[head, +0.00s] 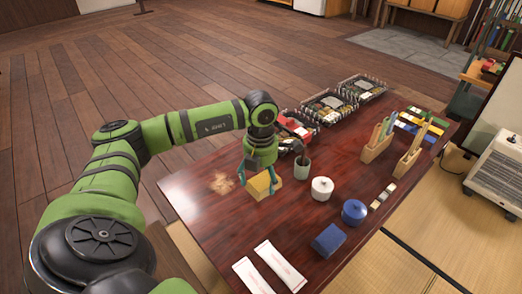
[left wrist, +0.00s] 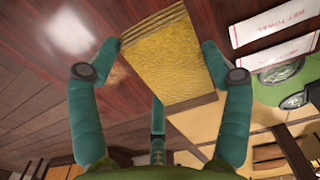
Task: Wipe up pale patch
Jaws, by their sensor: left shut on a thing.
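The pale patch (head: 221,184) is a light, blotchy tan mark on the dark red table (head: 205,215), near its left edge. My left gripper (head: 258,181) is shut on a folded yellow cloth (head: 264,187), just right of the patch. In the left wrist view, the teal fingers of my left gripper (left wrist: 160,72) grip both sides of the yellow cloth (left wrist: 172,62). The patch shows faintly there beside the left finger (left wrist: 116,75). I cannot tell whether the cloth touches the table. My right gripper is not in view.
A small dark cup (head: 302,168), a white lidded pot (head: 322,189) and a blue lidded pot (head: 354,213) stand right of the cloth. A blue folded cloth (head: 330,240) and white towel packets (head: 280,266) lie nearer. Trays (head: 330,106) line the far edge.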

